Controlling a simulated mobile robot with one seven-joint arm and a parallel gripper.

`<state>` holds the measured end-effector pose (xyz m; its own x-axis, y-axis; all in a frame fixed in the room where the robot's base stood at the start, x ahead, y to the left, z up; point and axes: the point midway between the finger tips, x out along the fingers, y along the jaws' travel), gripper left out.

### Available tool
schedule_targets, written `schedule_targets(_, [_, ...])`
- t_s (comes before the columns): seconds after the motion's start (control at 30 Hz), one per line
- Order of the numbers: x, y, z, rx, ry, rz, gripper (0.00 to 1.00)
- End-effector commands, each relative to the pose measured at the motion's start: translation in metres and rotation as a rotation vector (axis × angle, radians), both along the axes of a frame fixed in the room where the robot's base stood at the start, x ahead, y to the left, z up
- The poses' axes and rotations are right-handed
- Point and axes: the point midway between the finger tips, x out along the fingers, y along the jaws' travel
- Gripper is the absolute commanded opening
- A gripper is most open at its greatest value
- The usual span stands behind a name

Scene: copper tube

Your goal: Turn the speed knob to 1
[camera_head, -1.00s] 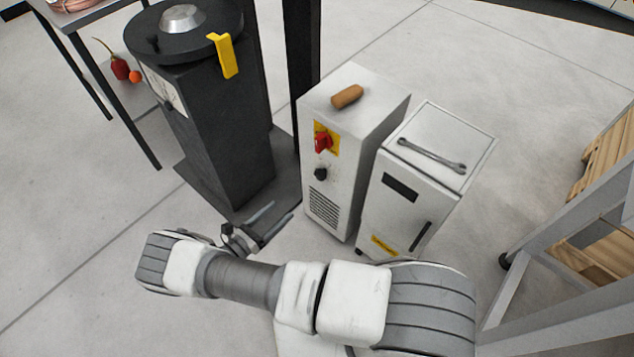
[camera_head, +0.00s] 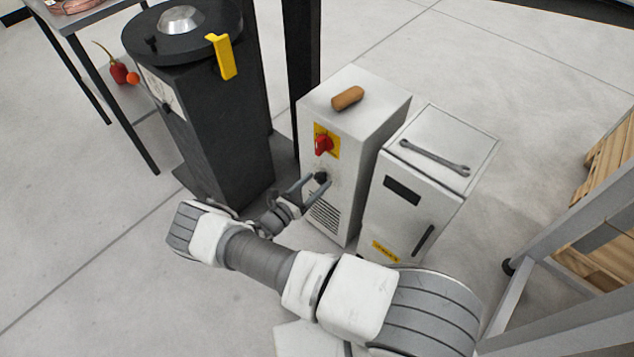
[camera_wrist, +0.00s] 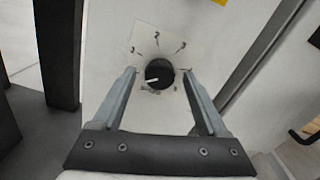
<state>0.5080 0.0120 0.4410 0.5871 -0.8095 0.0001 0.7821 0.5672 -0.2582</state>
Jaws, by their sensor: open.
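The black speed knob (camera_head: 320,178) is on the front of the white control cabinet (camera_head: 337,207), below a red switch. In the wrist view the knob (camera_wrist: 160,70) is round and dark, with a white pointer line aimed to the lower left. Several small marks ring it on a pale dial plate (camera_wrist: 146,40); I cannot read them for certain. My gripper (camera_head: 316,187) is open, its fingers pointing at the cabinet front. In the wrist view its fingertips (camera_wrist: 159,73) appear on either side of the knob, with gaps to both sides. Whether they reach its depth is unclear.
The red switch (camera_head: 323,145) on its yellow plate sits just above the knob. A second white cabinet (camera_head: 408,215) with a wrench (camera_head: 432,156) on top stands close on the right. A black machine pedestal (camera_head: 222,140) stands on the left. A brown block (camera_head: 347,97) lies on the control cabinet.

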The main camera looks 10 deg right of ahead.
Motion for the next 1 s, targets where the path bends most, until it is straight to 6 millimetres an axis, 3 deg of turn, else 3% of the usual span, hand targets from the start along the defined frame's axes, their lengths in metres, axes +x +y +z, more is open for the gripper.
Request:
schedule_targets(0.43, [0.0076,-0.0108,0.0002,0.000,0.000,0.000,0.76])
schedule_targets(0.87, [0.0075,-0.0106,0.0001,0.000,0.000,0.000,0.00])
schedule_targets(1.0, [0.0074,-0.0106,0.0002,0.001,-0.001,0.000,0.00])
